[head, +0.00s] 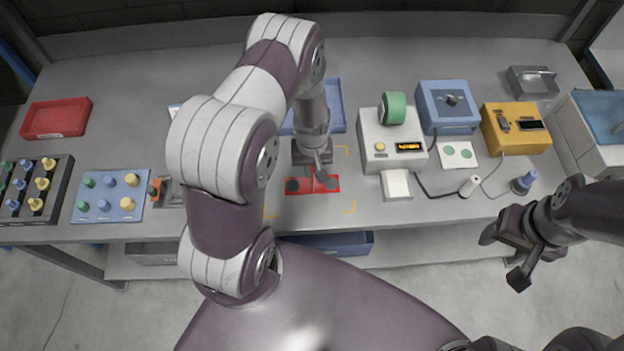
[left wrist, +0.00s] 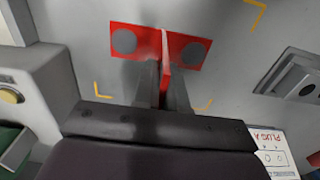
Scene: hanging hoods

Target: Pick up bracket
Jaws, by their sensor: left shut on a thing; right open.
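The red bracket (head: 330,184) lies on the table inside yellow corner marks in the head view. In the left wrist view the bracket (left wrist: 186,48) has a flat plate with two dark round spots and an upright web. My left gripper (head: 318,172) is above it, with its fingers on either side of the web. In the left wrist view the left gripper (left wrist: 164,88) is shut on this web. I cannot tell whether the plate is clear of the table. My right gripper (head: 502,258) is open and empty, off the table's front edge at the right.
Right of the bracket stands a white device (head: 370,148) with a green roll (head: 392,108). A blue tray (head: 334,100) lies behind my left gripper. Left are a blue board (head: 110,186) with pegs and a red tray (head: 56,118). A yellow box (head: 515,140) stands right.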

